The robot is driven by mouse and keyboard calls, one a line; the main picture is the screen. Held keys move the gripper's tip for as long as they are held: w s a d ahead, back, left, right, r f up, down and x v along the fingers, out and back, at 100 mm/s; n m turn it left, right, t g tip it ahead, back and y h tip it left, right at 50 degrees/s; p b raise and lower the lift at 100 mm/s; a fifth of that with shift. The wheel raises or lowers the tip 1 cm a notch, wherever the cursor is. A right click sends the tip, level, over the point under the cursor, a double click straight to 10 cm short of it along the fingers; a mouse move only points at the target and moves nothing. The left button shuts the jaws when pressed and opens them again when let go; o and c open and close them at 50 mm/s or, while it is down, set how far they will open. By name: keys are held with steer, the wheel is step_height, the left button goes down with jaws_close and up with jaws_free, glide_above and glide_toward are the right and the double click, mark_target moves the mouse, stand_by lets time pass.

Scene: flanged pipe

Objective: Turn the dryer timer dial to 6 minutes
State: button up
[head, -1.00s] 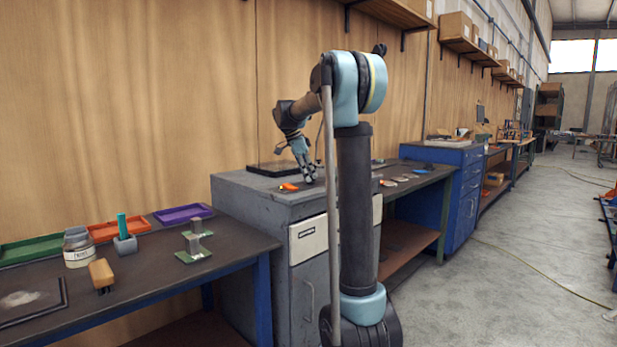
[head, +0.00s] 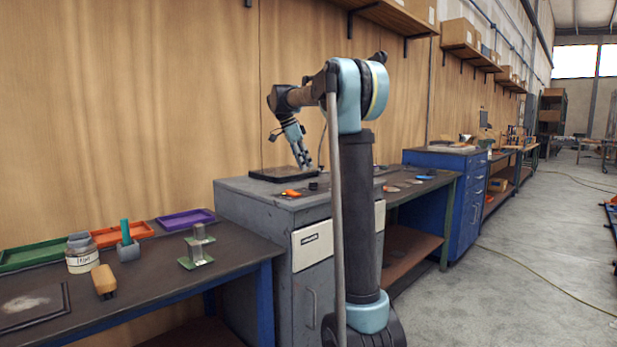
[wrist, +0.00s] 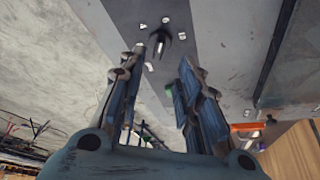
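The timer dial (wrist: 160,42) is a dark knob with a pointed shape and a pale mark, seen in the wrist view on a dark grey strip. Several small white labels (wrist: 148,66) stand around it, too small to read. In the head view, a small dark knob (head: 313,186) on the grey cabinet top appears to be the dial. My gripper (wrist: 155,68) is open, its two blue fingers apart with nothing between them. The dial shows beyond the fingertips, apart from them. In the head view my gripper (head: 304,166) hangs above the cabinet top, just above the knob.
An orange-handled item (head: 290,193) lies on the grey cabinet (head: 240,187) near the knob, and a black flat plate (head: 283,173) lies behind. The left bench holds trays, a jar (head: 82,255) and a green-based part (head: 196,248).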

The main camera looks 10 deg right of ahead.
steer(key=shift+v, duration=2)
steer(key=shift+s, duration=0.1)
steer(key=s+d+f+n, duration=0.1)
steer(key=s+f, duration=0.1)
steer(key=s, duration=0.2)
steer(key=s+d+f+n, duration=0.1)
steer(key=s+f+n, duration=0.1)
steer(key=s, duration=0.3)
steer(key=s+d+f+n+y, duration=0.1)
steer(key=s+d+f+n, duration=0.1)
steer(key=s, duration=0.2)
steer(key=shift+s, duration=0.2)
steer(key=s+d+f+n+t+y, duration=0.1)
steer(key=s+f+n+y, duration=0.2)
steer(key=s+f+n, duration=0.9)
steer(key=s+f, duration=1.8)
steer(key=f, duration=0.1)
steer(key=shift+s+t, duration=0.2)
steer(key=shift+t, duration=0.2)
steer(key=shift+d, duration=0.1)
steer(key=shift+w+f, duration=0.15)
steer(key=shift+w, duration=0.3)
